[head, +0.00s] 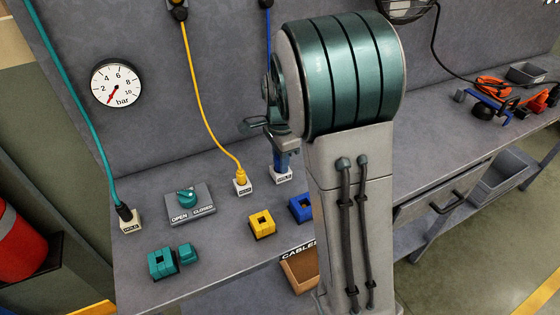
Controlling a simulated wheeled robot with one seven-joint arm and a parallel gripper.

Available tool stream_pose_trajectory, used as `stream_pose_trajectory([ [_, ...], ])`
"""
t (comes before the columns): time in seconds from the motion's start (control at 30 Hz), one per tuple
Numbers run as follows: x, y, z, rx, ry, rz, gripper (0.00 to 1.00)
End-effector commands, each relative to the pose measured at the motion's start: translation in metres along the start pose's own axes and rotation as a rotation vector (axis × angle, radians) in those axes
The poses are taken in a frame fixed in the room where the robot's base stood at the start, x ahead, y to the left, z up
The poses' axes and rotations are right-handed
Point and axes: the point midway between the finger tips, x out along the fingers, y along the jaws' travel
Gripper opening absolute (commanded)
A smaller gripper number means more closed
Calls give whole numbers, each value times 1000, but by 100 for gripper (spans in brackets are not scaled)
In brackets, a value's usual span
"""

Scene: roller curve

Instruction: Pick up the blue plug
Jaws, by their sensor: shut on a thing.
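The blue plug (284,163) is upright at the white labelled block (282,176) on the bench, just left of my arm. My gripper (281,150) is shut on it from above. I cannot tell whether the plug is still seated in the block. A blue cable (268,40) hangs from the wall and passes behind my arm. A blue socket block (301,208) sits on the bench in front, partly hidden by my arm.
Yellow (262,223) and teal (162,263) sockets, a valve plate (191,204) and a cable bin (300,273) are nearby. Tools (490,105) lie far right.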

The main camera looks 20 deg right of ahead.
Motion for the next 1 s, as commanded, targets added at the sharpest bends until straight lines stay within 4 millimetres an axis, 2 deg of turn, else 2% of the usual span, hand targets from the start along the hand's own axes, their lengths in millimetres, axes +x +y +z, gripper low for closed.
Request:
stream_pose_trajectory([
  [0.17, -8, -1, 0, 0, 0, -3, 5],
  [0.4, -44, -1, 0, -1, 1, -6, 5],
  [0.7, -78, 36, -53, 4, 1, -4, 5],
  [1.0, -103, 60, -87, 2, 0, -1, 5],
])
